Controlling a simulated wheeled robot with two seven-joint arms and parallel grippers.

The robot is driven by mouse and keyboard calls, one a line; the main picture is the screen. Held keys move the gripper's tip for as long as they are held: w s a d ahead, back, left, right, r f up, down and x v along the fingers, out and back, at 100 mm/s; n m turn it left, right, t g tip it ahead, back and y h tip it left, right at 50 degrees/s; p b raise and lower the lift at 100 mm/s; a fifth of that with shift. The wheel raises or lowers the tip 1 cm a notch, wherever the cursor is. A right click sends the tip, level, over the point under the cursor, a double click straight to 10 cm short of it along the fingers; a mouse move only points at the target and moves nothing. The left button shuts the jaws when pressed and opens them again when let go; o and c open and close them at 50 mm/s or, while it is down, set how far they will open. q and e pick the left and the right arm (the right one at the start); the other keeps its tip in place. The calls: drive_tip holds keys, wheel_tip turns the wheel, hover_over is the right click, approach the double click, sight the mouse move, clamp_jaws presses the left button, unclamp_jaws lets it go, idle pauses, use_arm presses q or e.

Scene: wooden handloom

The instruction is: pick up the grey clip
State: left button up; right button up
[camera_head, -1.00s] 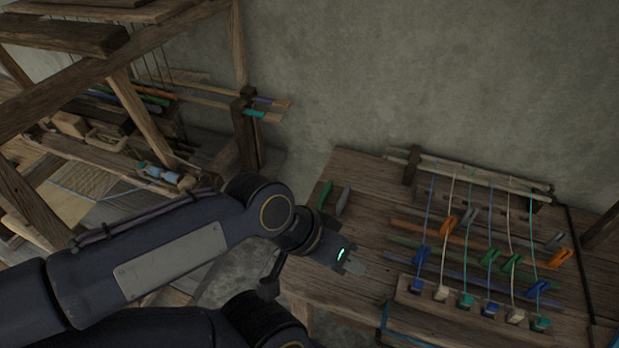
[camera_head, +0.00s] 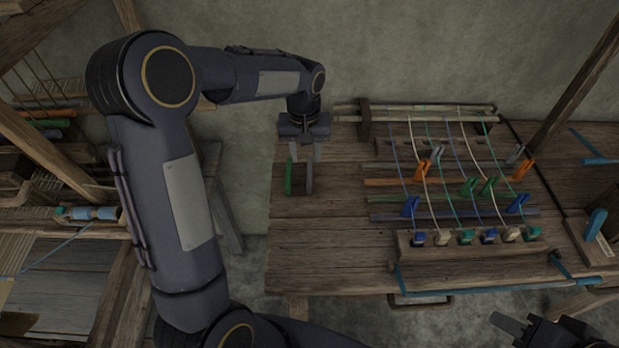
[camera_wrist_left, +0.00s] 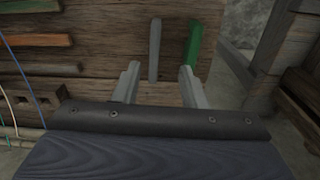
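A grey clip (camera_head: 310,178) lies on the left part of the wooden table, just right of a green clip (camera_head: 289,177). My left gripper (camera_head: 305,150) points down over the table's far left part, at the far end of these clips. In the left wrist view its fingers (camera_wrist_left: 160,86) are apart and empty. The grey clip (camera_wrist_left: 155,50) shows ahead of the gap between them, and the green clip (camera_wrist_left: 194,45) is farther right. My right gripper (camera_head: 510,324) shows partly at the bottom right, and its opening is unclear.
A rack with coloured strings (camera_head: 460,185) and several coloured clips, two of them grey (camera_head: 437,153), stands right of the grey clip. The bare table front (camera_head: 330,245) is clear. The wooden loom (camera_head: 60,185) stands at the left.

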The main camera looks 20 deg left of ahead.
sight(310, 170)
use_arm(q)
drive_tip(key=shift+w+f, duration=0.25)
drive_tip(key=shift+f, duration=0.25)
drive_tip(key=shift+w+f, duration=0.2)
drive_tip(key=shift+f, duration=0.3)
drive_tip(key=f, duration=0.7)
drive_tip(key=shift+w+d+f, duration=0.1)
drive_tip(key=shift+w+d, duration=0.05)
drive_tip(key=shift+d, duration=0.1)
clamp_jaws()
